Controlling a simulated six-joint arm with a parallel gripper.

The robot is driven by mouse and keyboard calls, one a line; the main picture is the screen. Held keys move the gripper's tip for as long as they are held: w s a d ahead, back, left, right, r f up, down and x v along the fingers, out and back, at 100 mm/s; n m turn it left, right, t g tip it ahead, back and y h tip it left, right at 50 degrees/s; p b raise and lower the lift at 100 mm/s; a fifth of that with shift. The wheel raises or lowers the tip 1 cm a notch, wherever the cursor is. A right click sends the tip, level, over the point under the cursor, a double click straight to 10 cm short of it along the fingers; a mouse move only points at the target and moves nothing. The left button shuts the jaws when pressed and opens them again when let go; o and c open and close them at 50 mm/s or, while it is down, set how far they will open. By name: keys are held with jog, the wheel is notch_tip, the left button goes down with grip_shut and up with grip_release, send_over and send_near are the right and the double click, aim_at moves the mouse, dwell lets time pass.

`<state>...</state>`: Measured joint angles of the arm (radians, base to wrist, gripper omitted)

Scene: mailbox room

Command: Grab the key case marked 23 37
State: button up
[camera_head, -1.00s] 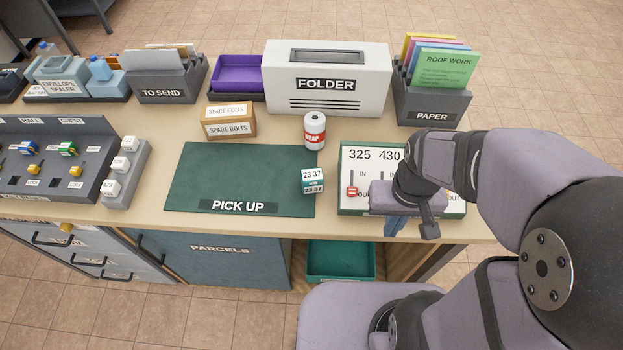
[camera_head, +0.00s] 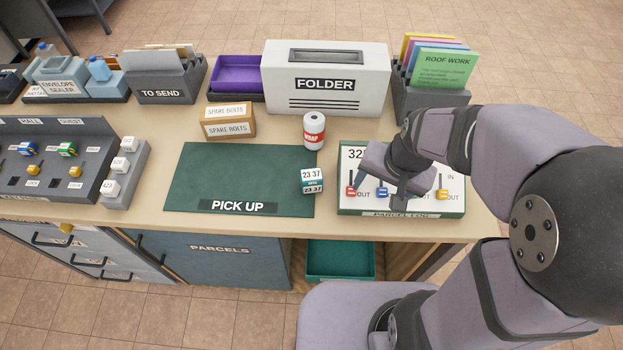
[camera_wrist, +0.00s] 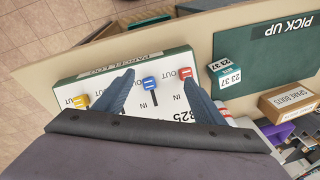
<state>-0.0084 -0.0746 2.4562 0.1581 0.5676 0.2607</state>
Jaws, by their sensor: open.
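The key case marked 23 37 (camera_head: 312,181) is a small white and teal box. It stands at the right edge of the green PICK UP mat (camera_head: 240,165). In the wrist view the case (camera_wrist: 225,76) is right of my gripper, with the mat (camera_wrist: 285,60) beyond it. My gripper (camera_head: 398,200) is over the parcel log board, right of the case and apart from it. In the wrist view its two fingers (camera_wrist: 160,85) are spread apart with nothing held between them.
The parcel log board (camera_head: 452,205) has red, blue and yellow sliders. A white and red wrap roll (camera_head: 314,130) stands behind the case. A spare bolts box (camera_head: 228,121) stands behind the mat. The large FOLDER box (camera_head: 327,80) is farther back. Most of the mat is bare.

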jog(key=w+a+r+m+t+p, duration=0.1)
jog(key=w, duration=0.1)
jog(key=w+a+r, duration=0.1)
jog(key=w+a, duration=0.1)
jog(key=w, duration=0.1)
jog(key=w+a+r+m+t+p, duration=0.1)
jog(key=w, duration=0.2)
jog(key=shift+a+m+t+y+p, duration=0.25)
jog(key=shift+m+t+y+p, duration=0.05)
jog(key=shift+y+p, duration=0.1)
jog(key=w+a+r+m+t+h+p, duration=0.1)
jog(key=w+a+r+m+t+p, duration=0.1)
jog(key=w+a+t+p, duration=0.4)
jog(key=n+t+h+p, duration=0.3)
jog(key=n+h+p, duration=0.1)
send_over(312, 185)
jog(key=w, duration=0.2)
jog(key=f, duration=0.7)
jog(key=shift+s+a, duration=0.15)
jog(key=shift+a, duration=0.1)
jog(key=s+f+n+t+y, duration=0.1)
jog(key=s, duration=0.1)
jog(key=s+f+n+y, duration=0.1)
jog(key=s+f+n, duration=0.1)
jog(key=s+f+n+t+y, duration=0.1)
jog(key=s+n, duration=0.1)
jog(key=s, duration=0.1)
jog(key=shift+d+f+t, duration=0.25)
jog(key=shift+d+t, duration=0.05)
jog(key=shift+w, duration=0.1)
